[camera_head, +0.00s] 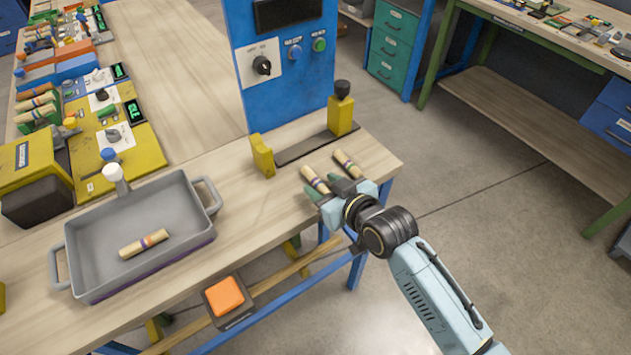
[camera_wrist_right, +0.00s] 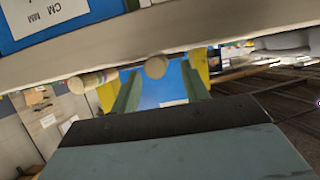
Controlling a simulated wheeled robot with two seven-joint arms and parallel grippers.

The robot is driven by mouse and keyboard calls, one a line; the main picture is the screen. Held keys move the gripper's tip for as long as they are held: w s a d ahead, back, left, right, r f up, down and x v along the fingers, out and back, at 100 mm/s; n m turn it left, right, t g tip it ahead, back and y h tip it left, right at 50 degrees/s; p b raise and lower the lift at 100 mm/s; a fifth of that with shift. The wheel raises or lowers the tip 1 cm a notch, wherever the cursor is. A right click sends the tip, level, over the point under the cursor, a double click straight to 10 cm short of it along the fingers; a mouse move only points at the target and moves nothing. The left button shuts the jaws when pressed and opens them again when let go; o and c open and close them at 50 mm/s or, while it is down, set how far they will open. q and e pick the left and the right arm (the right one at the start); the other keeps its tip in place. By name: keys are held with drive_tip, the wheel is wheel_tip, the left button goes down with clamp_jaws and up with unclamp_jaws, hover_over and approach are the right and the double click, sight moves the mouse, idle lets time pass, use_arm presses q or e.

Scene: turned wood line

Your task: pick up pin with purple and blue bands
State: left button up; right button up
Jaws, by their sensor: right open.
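Three pale wooden pins with coloured bands show in the head view. One pin (camera_head: 315,180) lies on the bench right by my right gripper. A second pin (camera_head: 347,163) lies just beyond it to the right. A third pin (camera_head: 144,243) lies in the grey tray (camera_head: 68,262). The bands are dark and purplish; their exact colours are too small to tell apart. My right gripper (camera_head: 322,188) is open at the bench's right edge. In the right wrist view, the rounded end of a pin (camera_wrist_right: 155,67) shows between and beyond the fingers (camera_wrist_right: 160,88), with another pin (camera_wrist_right: 88,80) to the left.
A yellow-ended fixture (camera_head: 262,156) stands behind the pins, below a blue control panel (camera_head: 283,70). An orange button box (camera_head: 225,296) is at the bench's front edge. Control boxes (camera_head: 115,130) crowd the left. Open floor lies right of the bench.

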drive_tip(key=shift+x, duration=0.85)
drive_tip(key=shift+c, duration=0.2)
clamp_jaws()
